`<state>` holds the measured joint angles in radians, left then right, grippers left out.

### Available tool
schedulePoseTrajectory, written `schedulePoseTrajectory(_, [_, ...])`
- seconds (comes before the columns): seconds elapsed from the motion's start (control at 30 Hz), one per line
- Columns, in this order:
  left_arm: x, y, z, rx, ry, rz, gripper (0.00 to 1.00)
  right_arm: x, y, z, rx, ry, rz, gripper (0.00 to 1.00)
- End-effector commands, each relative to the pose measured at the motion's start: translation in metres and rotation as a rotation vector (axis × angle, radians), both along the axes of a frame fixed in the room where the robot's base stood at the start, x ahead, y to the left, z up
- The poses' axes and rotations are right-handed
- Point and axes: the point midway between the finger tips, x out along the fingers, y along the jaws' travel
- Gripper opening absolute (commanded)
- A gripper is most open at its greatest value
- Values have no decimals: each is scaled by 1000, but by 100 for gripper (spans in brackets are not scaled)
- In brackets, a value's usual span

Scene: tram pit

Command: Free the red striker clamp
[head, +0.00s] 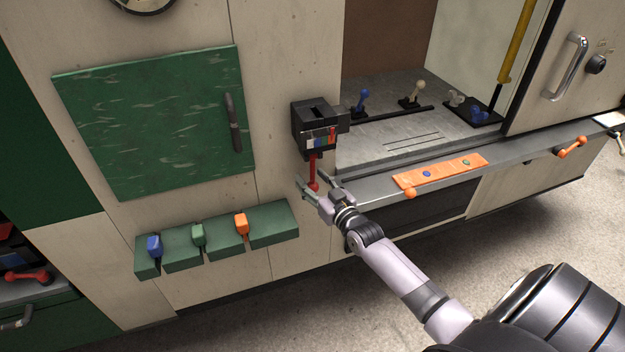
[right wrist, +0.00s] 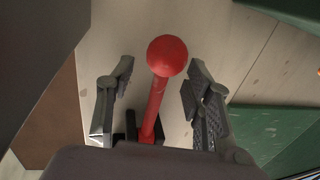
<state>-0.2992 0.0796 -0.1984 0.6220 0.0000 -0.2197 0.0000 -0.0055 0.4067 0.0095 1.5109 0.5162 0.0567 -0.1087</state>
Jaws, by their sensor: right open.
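The red striker clamp (head: 313,169) is a red lever with a ball end, hanging down from a black box (head: 316,125) on the beige wall. In the right wrist view its red ball (right wrist: 167,56) and rod lie between the two fingers. My right gripper (head: 312,184) is open around the lever's lower end, with a gap on each side of the ball. The fingers also show in the right wrist view (right wrist: 158,90). My left gripper is not in view.
A green door panel (head: 150,120) with a dark handle is left of the box. Below it, a green rack (head: 270,225) holds blue, green and orange handles. A grey counter (head: 375,180) with an orange strip (head: 440,172) lies to the right.

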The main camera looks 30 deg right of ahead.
Motion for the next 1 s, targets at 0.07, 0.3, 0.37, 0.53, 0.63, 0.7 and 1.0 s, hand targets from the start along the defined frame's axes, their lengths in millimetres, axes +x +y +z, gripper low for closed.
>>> schedulePoseTrajectory(0.07, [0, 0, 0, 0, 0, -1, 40, 3, 0, 0, 0, -1, 0, 47])
schedulePoseTrajectory(0.3, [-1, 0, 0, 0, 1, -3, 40, 4, 0, 0, 0, 0, 0, 47])
schedulePoseTrajectory(0.37, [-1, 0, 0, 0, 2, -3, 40, 4, 0, 0, 0, 0, 0, 44])
schedulePoseTrajectory(0.53, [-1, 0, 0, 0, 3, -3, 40, 4, 0, 0, 0, 0, 0, 33])
schedulePoseTrajectory(0.63, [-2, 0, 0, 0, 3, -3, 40, 4, 0, 0, 0, 0, 0, 26])
schedulePoseTrajectory(0.7, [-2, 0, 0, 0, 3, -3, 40, 4, 0, 0, 0, 0, 0, 22])
schedulePoseTrajectory(1.0, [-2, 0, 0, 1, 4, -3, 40, 4, -2, 0, -2, -1, -3, 2])
